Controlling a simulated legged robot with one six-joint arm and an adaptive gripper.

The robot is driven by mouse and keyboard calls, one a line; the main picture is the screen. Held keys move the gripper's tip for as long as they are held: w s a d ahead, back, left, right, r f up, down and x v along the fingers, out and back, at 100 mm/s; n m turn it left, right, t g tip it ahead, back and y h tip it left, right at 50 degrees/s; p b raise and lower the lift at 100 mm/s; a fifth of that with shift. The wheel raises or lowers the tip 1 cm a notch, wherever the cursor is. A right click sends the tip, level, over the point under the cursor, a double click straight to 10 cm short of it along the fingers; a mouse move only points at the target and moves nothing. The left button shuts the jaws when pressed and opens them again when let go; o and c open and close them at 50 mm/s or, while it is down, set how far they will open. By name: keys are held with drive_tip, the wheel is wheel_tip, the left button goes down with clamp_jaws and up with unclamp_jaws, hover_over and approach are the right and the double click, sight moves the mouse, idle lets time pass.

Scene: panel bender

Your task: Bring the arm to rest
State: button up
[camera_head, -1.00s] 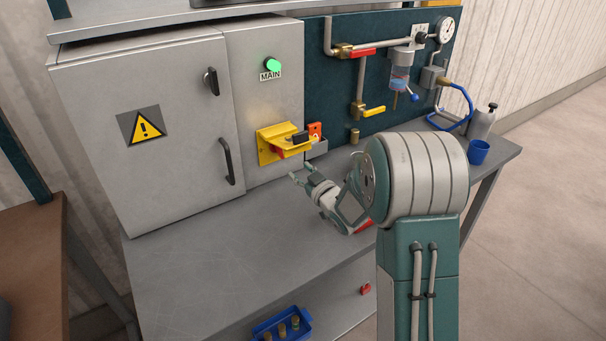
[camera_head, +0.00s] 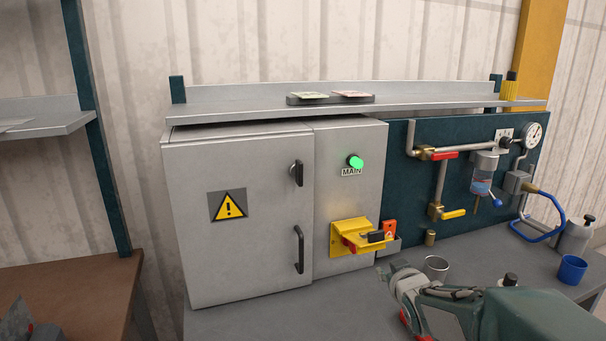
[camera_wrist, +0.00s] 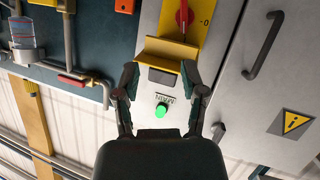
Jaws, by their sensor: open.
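My gripper (camera_head: 386,272) is low over the bench in the head view, in front of the grey cabinet, with part of my arm stretching off to the right. In the wrist view my gripper (camera_wrist: 160,82) has its two dark fingers spread apart with nothing held between them. That view is turned over, and the yellow bracket (camera_wrist: 168,50) on the cabinet front shows beyond the fingertips. The bracket (camera_head: 348,237) also shows in the head view, just up and left of my gripper. Whether the fingers touch anything is hard to tell.
The grey cabinet (camera_head: 245,255) has a closed door, a handle and a lit green lamp (camera_head: 355,162). Right of it, a teal board (camera_head: 400,190) carries pipes and valves. A metal cup (camera_head: 436,266), a blue cup (camera_head: 571,268) and a bottle (camera_head: 575,238) stand on the bench.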

drive_tip(key=s+a+m+g, duration=0.1)
drive_tip(key=s+g, duration=0.3)
drive_tip(key=s, duration=1)
drive_tip(key=s+a+m+g, duration=0.2)
drive_tip(key=s+a+g, duration=0.1)
drive_tip(key=s, duration=1.2)
drive_tip(key=shift+s+a+r+g, duration=0.3)
drive_tip(key=shift+r+g, duration=0.1)
drive_tip(key=shift+g, duration=0.2)
